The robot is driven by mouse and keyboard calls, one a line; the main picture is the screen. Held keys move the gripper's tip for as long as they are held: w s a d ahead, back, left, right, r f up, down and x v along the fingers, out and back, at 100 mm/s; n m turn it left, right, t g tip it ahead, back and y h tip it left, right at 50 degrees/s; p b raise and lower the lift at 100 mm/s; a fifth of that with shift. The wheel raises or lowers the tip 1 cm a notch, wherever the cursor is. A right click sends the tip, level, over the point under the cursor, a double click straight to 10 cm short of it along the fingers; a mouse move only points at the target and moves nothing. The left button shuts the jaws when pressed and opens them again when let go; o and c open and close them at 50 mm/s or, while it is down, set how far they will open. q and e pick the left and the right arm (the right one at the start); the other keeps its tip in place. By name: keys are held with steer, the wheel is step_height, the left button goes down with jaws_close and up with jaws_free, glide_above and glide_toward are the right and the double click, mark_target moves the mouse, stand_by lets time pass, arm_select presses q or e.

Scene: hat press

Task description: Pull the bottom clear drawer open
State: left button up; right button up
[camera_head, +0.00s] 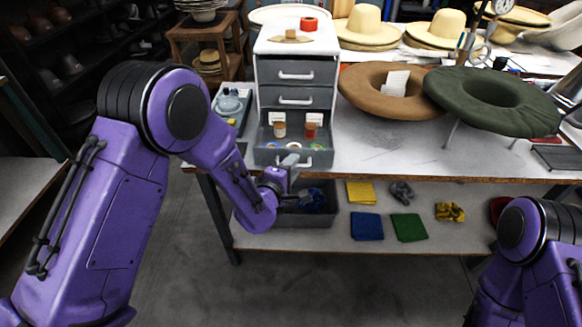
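The bottom clear drawer (265,157) is the lowest in a small white and grey drawer unit (296,72) on the workbench. Small jars and coloured items show inside it. Its front appears to stand forward of the drawers above, but how far is hard to tell. A pale handle (318,162) runs across the front. My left gripper (297,177) is at the drawer's lower front, just below and left of the handle. Its fingers are small and partly hidden, so contact with the handle is unclear. My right arm shows at the lower right; its gripper is out of view.
A brown hat form (360,91) and a green one (480,90) stand to the right. A grey bin (318,215) and folded cloths, including a blue one (367,226), are on the lower shelf. A small tray (233,103) lies left of the unit.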

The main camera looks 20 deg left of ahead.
arm_select(q)
steer(key=b+v, duration=0.1)
steer(key=v, duration=0.9)
steer(key=shift+s+b, duration=0.3)
steer(key=shift+b, duration=0.1)
